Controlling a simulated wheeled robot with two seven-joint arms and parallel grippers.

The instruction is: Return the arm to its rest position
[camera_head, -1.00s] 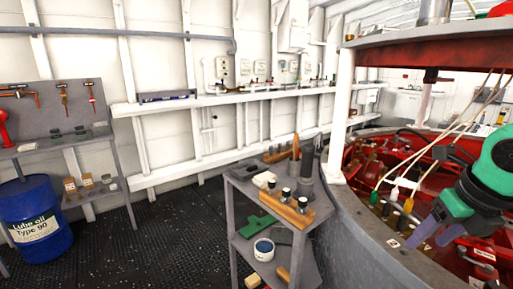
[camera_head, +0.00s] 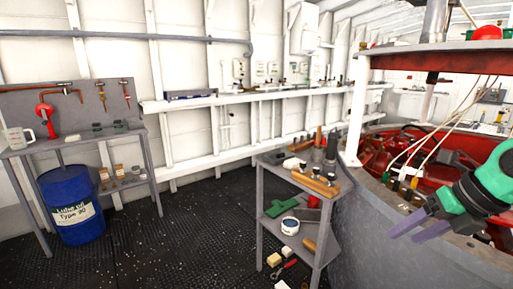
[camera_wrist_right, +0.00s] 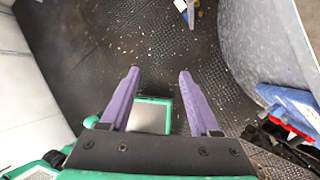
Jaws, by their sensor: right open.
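My right arm enters the head view from the right edge, with a green and black wrist. Its gripper (camera_head: 408,234) has two purple fingers, apart and empty, pointing left and down over the grey curved rim of the large red machine (camera_head: 440,157). My left gripper is in neither view.
A grey tool cart (camera_head: 268,232) stands left of the curved grey wall (camera_head: 370,235), with several tools and a green item on it. A blue oil drum (camera_head: 72,205) stands under a bench (camera_head: 90,137) at left. The dark floor (camera_head: 190,225) between is clear.

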